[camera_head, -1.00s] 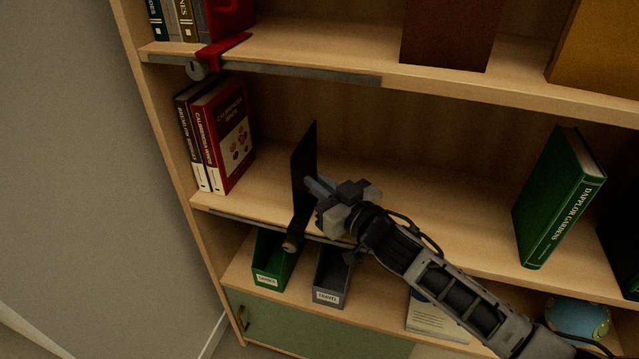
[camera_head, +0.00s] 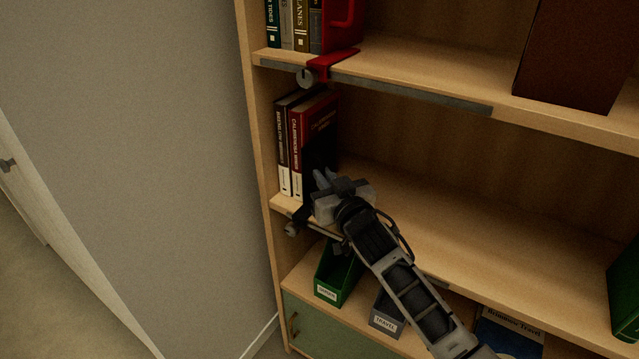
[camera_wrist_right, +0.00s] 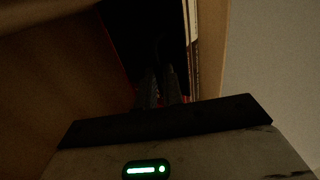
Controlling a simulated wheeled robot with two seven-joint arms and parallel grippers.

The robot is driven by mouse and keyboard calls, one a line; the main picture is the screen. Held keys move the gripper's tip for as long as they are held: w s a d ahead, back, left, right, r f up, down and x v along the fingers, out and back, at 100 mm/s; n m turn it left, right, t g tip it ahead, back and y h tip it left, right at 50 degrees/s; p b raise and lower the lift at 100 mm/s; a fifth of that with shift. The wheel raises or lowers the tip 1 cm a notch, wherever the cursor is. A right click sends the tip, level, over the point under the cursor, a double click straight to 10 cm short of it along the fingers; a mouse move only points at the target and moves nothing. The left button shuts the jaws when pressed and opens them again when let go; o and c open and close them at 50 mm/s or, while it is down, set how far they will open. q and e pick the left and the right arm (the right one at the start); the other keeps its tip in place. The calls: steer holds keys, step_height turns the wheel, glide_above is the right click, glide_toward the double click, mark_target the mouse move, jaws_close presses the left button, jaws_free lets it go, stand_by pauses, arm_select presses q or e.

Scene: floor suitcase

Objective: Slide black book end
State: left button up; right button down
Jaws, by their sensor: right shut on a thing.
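The black book end (camera_head: 320,152) stands upright on the middle shelf at the left, its dark plate in front of the red book (camera_head: 318,113) and hiding part of its cover. Its lower arm and round knob (camera_head: 291,229) show at the shelf's front edge. My right gripper (camera_head: 325,180) is shut on the book end. In the right wrist view the fingers (camera_wrist_right: 160,86) point at the black plate (camera_wrist_right: 146,35), with a thin red edge behind it. Whether the plate touches the red book is hard to tell. My left gripper is not in view.
The red book end (camera_head: 330,66) stands on the upper shelf beside several books. The middle shelf (camera_head: 480,225) is clear to the right up to a green book (camera_head: 625,285). Below are a green file box (camera_head: 338,275) and a grey one (camera_head: 386,315). A wall is at left.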

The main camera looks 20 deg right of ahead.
steer(key=c, duration=1.5)
jaws_free()
steer(key=s, duration=1)
steer(key=s+d, duration=0.1)
steer(key=s, duration=0.4)
steer(key=shift+s, duration=0.4)
steer(key=s+a+f+g, duration=0.2)
steer(key=s+a+f, duration=0.1)
steer(key=s+f, duration=0.1)
steer(key=s+a+f+n+g+y, duration=0.1)
steer(key=s+a+f+g, duration=0.1)
steer(key=s+f, duration=0.3)
steer(key=s+a+f+g+y, duration=0.1)
steer(key=s+a+f+g, duration=0.2)
steer(key=f, duration=0.4)
steer(key=shift+s+a+f, duration=0.1)
steer(key=shift+s+a, duration=0.2)
steer(key=shift+s, duration=0.4)
